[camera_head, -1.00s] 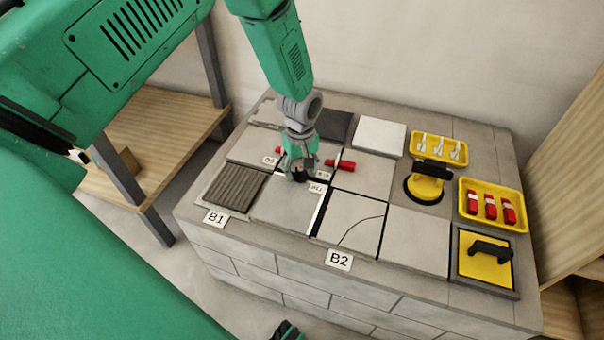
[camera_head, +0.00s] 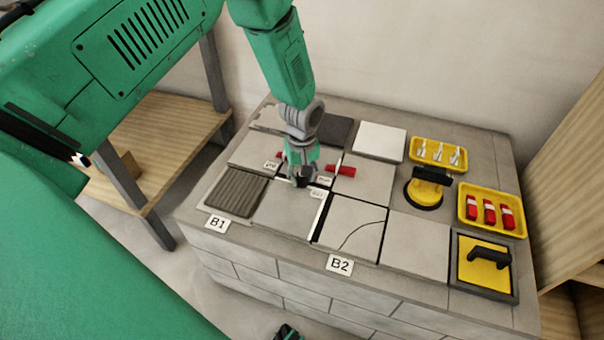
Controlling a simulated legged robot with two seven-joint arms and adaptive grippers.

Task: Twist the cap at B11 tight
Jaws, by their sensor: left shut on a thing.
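My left gripper (camera_head: 301,179) reaches down from the top of the camera_head view onto the tiled bench. Its fingers are shut around the small cap at B11, on the joint behind the front-left grey tile (camera_head: 282,210). The fingers hide most of the cap, so I cannot see how tight it sits. The B11 label (camera_head: 318,194) is just right of the fingertips. A dark and green piece at the bottom edge may be my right gripper (camera_head: 288,333); its fingers cannot be made out.
A red wedge (camera_head: 341,171) lies right of the gripper. A ribbed tile (camera_head: 236,190) is to the left. A yellow suction cup (camera_head: 428,188), a yellow tray of red wedges (camera_head: 466,212), another yellow tray (camera_head: 415,158) and a yellow float (camera_head: 484,272) stand to the right.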

